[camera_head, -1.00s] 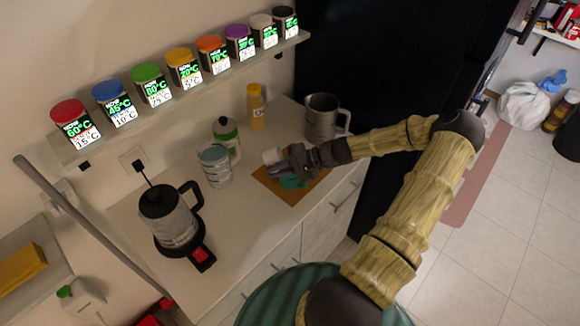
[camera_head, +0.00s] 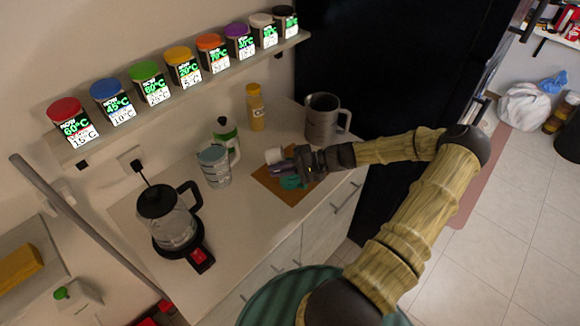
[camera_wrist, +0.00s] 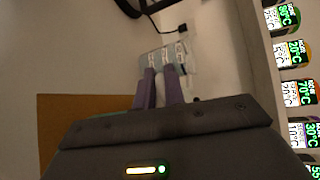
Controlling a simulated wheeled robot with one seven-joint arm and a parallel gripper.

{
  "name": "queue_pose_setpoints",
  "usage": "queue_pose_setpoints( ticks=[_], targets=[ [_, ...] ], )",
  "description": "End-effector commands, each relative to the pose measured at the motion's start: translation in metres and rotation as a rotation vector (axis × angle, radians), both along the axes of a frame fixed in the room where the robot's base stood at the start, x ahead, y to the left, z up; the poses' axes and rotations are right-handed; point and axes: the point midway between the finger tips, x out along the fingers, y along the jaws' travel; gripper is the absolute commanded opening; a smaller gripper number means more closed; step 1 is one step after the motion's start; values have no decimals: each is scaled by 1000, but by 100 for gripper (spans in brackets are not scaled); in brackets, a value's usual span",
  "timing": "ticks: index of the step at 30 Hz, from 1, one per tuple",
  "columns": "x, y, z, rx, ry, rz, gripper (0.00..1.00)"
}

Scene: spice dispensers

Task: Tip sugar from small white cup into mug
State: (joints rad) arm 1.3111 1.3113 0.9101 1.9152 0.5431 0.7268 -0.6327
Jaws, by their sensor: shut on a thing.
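The small white cup (camera_head: 273,156) is at the tips of my gripper in the head view, above the brown mat. My gripper (camera_head: 279,167), with purple fingers, is shut on it. The fingers also show in the wrist view (camera_wrist: 159,88), where the cup is hard to tell from the things behind. A teal mug-like thing (camera_head: 291,182) is on the brown mat (camera_head: 301,194), just below my gripper and partly hidden by it. The cup's tilt and its contents cannot be made out.
A clear, teal-topped jug (camera_head: 213,167) and a green-and-white bottle (camera_head: 225,132) stand left of the mat. A yellow bottle (camera_head: 255,108) and a grey metal pitcher (camera_head: 321,120) stand behind. A kettle (camera_head: 172,220) is at front left. A jar shelf (camera_head: 180,98) runs along the wall.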

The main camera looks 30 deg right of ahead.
Motion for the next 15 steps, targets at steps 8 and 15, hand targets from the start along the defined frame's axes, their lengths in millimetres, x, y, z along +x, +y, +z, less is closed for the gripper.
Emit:
queue_pose_setpoints(
  ticks=[8,15],
  targets=[
    [-1,-4,0,35,-17,0,0],
    [-2,-7,1,63,-31,-1,0]
  ],
)
